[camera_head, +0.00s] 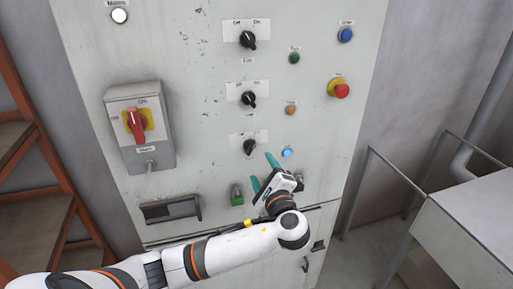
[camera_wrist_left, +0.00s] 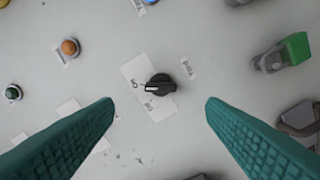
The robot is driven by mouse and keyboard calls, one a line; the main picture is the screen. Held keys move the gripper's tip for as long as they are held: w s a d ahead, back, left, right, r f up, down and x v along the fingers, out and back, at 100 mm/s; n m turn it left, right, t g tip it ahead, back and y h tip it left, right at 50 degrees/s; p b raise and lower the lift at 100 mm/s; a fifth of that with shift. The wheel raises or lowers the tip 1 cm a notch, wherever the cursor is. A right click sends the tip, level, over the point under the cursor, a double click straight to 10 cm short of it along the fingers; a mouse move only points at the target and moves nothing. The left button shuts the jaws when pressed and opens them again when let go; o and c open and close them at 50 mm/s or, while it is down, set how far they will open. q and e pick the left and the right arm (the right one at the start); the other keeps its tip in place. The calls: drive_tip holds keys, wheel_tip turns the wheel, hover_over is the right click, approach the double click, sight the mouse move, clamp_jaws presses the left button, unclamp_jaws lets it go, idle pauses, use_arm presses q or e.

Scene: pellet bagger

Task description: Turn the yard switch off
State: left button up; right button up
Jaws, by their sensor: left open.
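The lowest black rotary switch (camera_head: 250,146) on the grey cabinet sits on a white label plate. In the left wrist view this black knob (camera_wrist_left: 160,85) is near the middle, with a small label beside it that seems to read Yard. Its white mark points left in that picture, toward the plate's lettering, which is too small to read surely. My left gripper (camera_head: 264,172) is open, with teal fingers just below and right of the knob in the head view. In the wrist view the open fingers (camera_wrist_left: 160,108) are on either side, apart from it. My right gripper is out of view.
Two more black switches (camera_head: 248,98) (camera_head: 248,40) are above. A lit blue button (camera_head: 287,153), an orange button (camera_head: 290,109) and a red emergency stop (camera_head: 341,90) lie right. A green padlock-like part (camera_head: 237,195) is below. The red main switch (camera_head: 136,124) is left.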

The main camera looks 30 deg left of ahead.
sight(252, 150)
use_arm(q)
drive_tip(key=p+x, duration=0.2)
drive_tip(key=x, duration=0.7)
drive_tip(key=shift+s+p, duration=0.1)
drive_tip(key=shift+p, duration=0.3)
drive_tip(key=shift+w+a, duration=0.25)
drive_tip(key=shift+c, duration=0.4)
drive_tip(key=shift+f, duration=0.1)
drive_tip(key=c, duration=0.9)
